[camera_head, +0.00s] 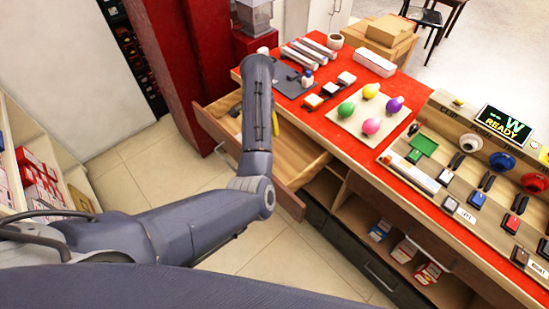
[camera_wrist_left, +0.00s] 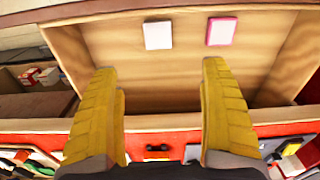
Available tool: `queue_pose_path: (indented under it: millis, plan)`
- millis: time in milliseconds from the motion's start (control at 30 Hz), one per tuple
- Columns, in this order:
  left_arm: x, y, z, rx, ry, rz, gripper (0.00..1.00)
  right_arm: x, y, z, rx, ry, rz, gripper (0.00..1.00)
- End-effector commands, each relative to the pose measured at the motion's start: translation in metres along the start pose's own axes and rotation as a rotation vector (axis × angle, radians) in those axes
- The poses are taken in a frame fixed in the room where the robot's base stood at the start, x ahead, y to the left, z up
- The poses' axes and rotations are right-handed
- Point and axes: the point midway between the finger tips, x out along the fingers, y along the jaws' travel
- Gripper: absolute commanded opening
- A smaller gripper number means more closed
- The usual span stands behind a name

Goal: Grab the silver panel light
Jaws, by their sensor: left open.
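In the left wrist view two small flat panels lie in an open wooden drawer. The left one is a pale panel with a silver-grey edge (camera_wrist_left: 158,35), which looks like the silver panel light. My left gripper (camera_wrist_left: 160,110) is open, with its yellow fingers apart and nothing between them. The panels are beyond the fingertips, apart from them. In the head view my left forearm hangs over the drawer (camera_head: 302,160) and hides the panels; bits of yellow finger show on either side of it. My right gripper is not in view.
A white panel with a pink edge (camera_wrist_left: 221,31) lies beside the silver-edged one. The drawer walls surround both. The red counter (camera_head: 335,135) beside the drawer holds colored bulbs (camera_head: 371,126), tubes and switches. A red cabinet (camera_head: 185,60) stands behind.

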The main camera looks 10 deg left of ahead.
Motion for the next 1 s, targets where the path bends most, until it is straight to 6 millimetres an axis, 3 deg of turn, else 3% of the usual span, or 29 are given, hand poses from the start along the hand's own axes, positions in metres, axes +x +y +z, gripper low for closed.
queue_pose_path:
  millis: [167, 700, 1000]
  plan:
    - [0.016, 0.0, 0.003, 0.036, -0.018, -0.002, 0.8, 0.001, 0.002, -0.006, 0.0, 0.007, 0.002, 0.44]
    - [0.102, 0.001, 0.004, 0.033, -0.016, -0.001, 0.8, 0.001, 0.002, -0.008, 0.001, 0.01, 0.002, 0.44]
    - [0.122, 0.002, 0.003, 0.032, -0.014, 0.001, 0.8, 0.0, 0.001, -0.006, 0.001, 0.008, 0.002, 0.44]
